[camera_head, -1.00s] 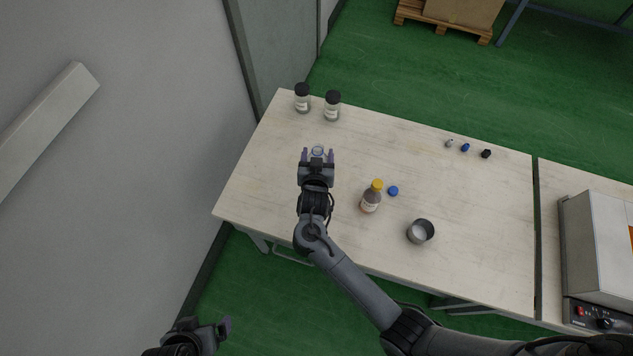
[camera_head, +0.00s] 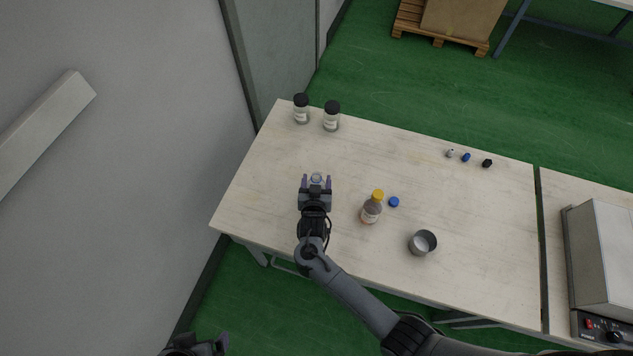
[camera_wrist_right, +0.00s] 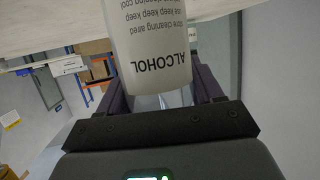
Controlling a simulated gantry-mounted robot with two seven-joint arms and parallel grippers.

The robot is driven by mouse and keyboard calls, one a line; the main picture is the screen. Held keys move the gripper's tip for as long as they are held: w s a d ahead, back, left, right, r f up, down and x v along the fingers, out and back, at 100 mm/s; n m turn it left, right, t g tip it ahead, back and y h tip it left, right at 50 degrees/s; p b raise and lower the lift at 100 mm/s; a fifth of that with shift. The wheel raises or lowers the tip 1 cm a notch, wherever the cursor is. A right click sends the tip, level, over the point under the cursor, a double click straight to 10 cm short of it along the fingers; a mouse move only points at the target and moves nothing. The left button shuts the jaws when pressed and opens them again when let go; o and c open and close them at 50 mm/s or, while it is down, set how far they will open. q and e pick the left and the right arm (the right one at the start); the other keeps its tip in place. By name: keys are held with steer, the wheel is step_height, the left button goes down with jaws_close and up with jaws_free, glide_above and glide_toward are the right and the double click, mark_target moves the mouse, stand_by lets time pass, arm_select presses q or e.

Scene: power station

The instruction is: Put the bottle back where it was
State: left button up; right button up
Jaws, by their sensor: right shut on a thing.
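A translucent bottle labelled ALCOHOL (camera_wrist_right: 150,50) is between the fingers of my right gripper (camera_head: 316,183), which is shut on it. In the head view only a small pale part of this bottle (camera_head: 317,178) shows at the fingertips, over the left part of the table. In the right wrist view its label reads upside down. Whether its base touches the table is hidden. My left gripper (camera_head: 207,345) is at the bottom left edge of the head view, off the table and partly cut off; its opening is unclear.
Two clear black-capped bottles (camera_head: 301,108) (camera_head: 331,116) stand at the table's far left. A yellow-capped bottle (camera_head: 371,208), a blue cap (camera_head: 393,202) and a metal cup (camera_head: 422,242) are right of the gripper. Small caps (camera_head: 466,157) lie far right. The table (camera_head: 260,180) is clear left of my gripper.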

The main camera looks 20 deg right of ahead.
steer(key=shift+f, duration=0.15)
steer(key=o, duration=1.2)
